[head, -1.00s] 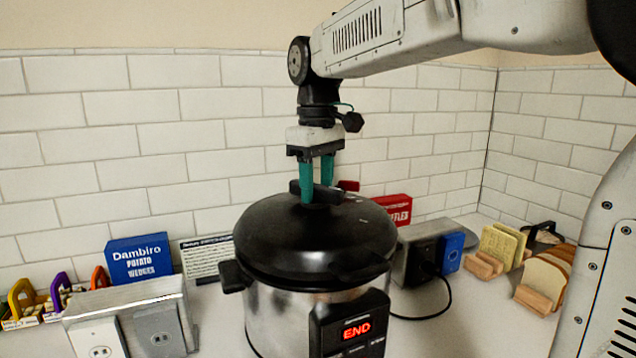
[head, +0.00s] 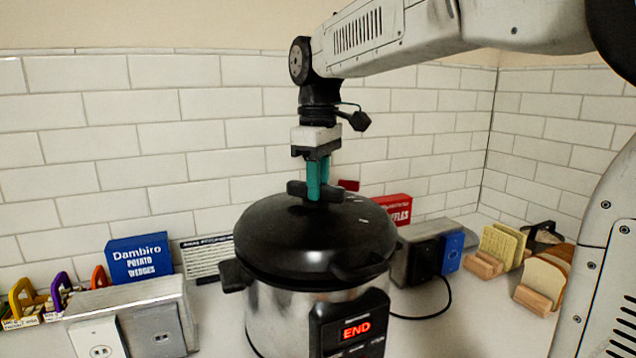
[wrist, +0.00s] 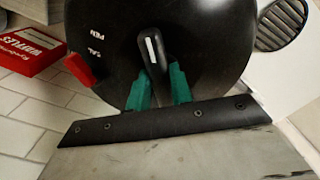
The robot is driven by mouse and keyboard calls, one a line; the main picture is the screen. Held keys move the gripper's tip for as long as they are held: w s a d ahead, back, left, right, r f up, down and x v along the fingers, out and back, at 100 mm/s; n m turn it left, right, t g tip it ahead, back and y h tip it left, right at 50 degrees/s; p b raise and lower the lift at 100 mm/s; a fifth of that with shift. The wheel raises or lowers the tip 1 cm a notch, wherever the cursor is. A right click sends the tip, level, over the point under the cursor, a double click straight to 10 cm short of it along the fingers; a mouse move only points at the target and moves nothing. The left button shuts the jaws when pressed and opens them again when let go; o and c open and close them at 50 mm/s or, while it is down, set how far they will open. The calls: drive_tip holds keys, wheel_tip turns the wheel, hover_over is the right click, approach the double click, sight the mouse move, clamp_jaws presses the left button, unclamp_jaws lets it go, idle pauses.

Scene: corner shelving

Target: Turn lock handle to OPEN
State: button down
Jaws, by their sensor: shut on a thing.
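The pressure cooker (head: 285,315) stands on the counter with its black domed lid (head: 290,235) on and a red "END" display on its front. The black lock handle (head: 296,188) is on top of the lid. My gripper (head: 318,196) points straight down with its teal fingers shut on the handle. In the wrist view, the handle (wrist: 152,48) with its white mark sits between the two fingers (wrist: 158,88). White lettering on the lid is partly cut or blurred, and the white mark points away from it. A red knob (wrist: 79,68) sits at the lid's edge.
A blue potato wedges box (head: 140,258) and a grey outlet box (head: 130,315) are at the left. A red box (head: 393,208), another outlet box (head: 425,250) with a black cord, and bread holders (head: 540,290) are at the right. A tiled wall stands behind.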

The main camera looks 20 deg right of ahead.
drive_tip(key=n, duration=0.5)
drive_tip(key=shift+w+d, duration=0.1)
drive_tip(key=shift+w, duration=0.05)
drive_tip(key=shift+w+n, duration=0.1)
drive_tip(key=shift+n, duration=2.3)
drive_tip(key=c, duration=1.2)
unclamp_jaws()
drive_tip(key=shift+c, duration=0.2)
wheel_tip(320, 180, up, 8)
drive_tip(key=shift+f, duration=0.1)
drive_tip(key=shift+d, duration=0.1)
